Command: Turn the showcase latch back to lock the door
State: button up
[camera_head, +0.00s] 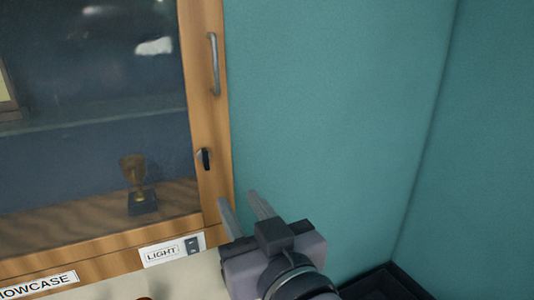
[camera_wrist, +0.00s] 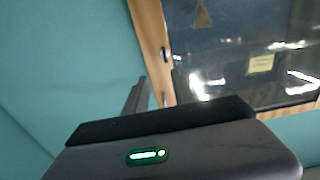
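The showcase (camera_head: 90,245) has a glass door in a wooden frame (camera_head: 207,110), and the door looks closed. The latch (camera_head: 204,158) is a small dark knob on the right upright of the frame, below the handle; it looks roughly upright.
A metal handle (camera_head: 214,63) sticks out from the door frame above the latch. A light switch (camera_head: 193,245) with a LIGHT label (camera_head: 162,252) is below the door. A trophy (camera_head: 138,185) stands behind the glass. A dark box-like object (camera_head: 385,285) lies at lower right.

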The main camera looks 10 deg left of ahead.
jog(key=p, duration=0.8)
send_near(206, 160)
jog(key=x, duration=0.9)
jog(key=shift+w, duration=0.2)
grip_shut()
